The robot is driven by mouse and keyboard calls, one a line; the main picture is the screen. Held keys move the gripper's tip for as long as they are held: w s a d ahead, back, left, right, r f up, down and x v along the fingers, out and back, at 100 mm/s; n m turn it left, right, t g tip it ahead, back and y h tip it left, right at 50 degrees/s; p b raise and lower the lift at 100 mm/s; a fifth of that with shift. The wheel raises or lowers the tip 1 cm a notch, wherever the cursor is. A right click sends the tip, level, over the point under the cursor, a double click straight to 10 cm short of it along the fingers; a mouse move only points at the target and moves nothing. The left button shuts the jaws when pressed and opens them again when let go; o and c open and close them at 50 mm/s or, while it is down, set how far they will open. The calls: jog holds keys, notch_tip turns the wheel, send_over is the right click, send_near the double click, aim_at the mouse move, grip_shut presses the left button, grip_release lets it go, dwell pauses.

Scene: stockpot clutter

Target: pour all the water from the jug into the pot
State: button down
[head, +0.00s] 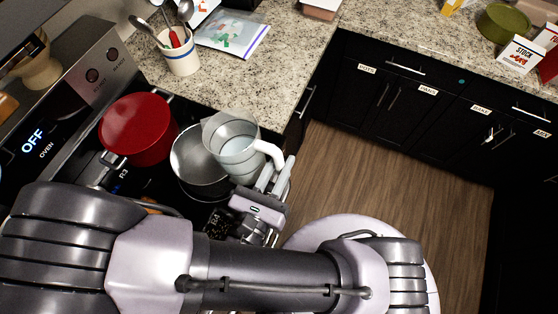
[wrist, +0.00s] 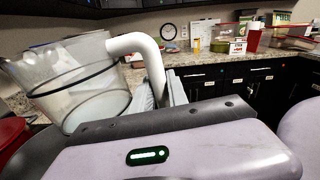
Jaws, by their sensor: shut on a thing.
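The jug (head: 236,148) is clear, with a white handle, and is held above the right part of the steel pot (head: 192,166). My gripper (head: 272,176) is shut on the jug's handle. In the wrist view the jug (wrist: 75,80) fills the left side, tilted, with its white handle reaching to my gripper (wrist: 160,100). The steel pot stands on the stove and is partly hidden by the jug. I cannot tell how much water is in the jug or the pot.
A red pot (head: 138,130) stands left of the steel pot. A utensil crock (head: 180,55) and a plastic bag (head: 232,36) are on the counter (head: 285,45) behind. Cartons (head: 520,55) and a green bowl (head: 502,22) sit on the right counter. Open floor (head: 370,170) lies to the right.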

aim_at(272, 147)
jog(key=shift+s+d+r+n+p, duration=0.1)
jog(key=shift+d+r+n+p, duration=0.05)
jog(key=shift+r+n+p, duration=0.25)
jog(key=shift+s+d+r+n+p, duration=0.1)
jog(key=shift+r+n+p, duration=0.25)
jog(key=shift+r, duration=0.15)
jog(key=shift+d+r+n+p, duration=0.2)
jog(key=shift+r+n+p, duration=1.15)
jog(key=shift+r+p, duration=0.15)
jog(key=shift+a+r+n+p, duration=0.15)
jog(key=shift+r+n+p, duration=0.35)
jog(key=shift+n, duration=0.3)
jog(key=shift+w+a+r+n+b, duration=0.25)
jog(key=shift+a+r+n, duration=0.15)
jog(key=shift+n, duration=0.35)
jog(key=shift+w+a+r+n+b, duration=0.15)
jog(key=shift+a+r+n+b, duration=0.2)
jog(key=shift+n, duration=0.4)
jog(key=shift+w+a+r+n+p, duration=0.2)
jog(key=shift+a+n+p, duration=0.15)
jog(key=shift+n, duration=0.15)
jog(key=shift+w+a+r+p, duration=0.1)
jog(key=shift+r+p, duration=0.05)
jog(key=shift+p, duration=0.6)
jog(key=shift+w+a+n+p, duration=0.35)
jog(key=shift+a+n+p, duration=0.5)
jog(key=shift+p, duration=0.75)
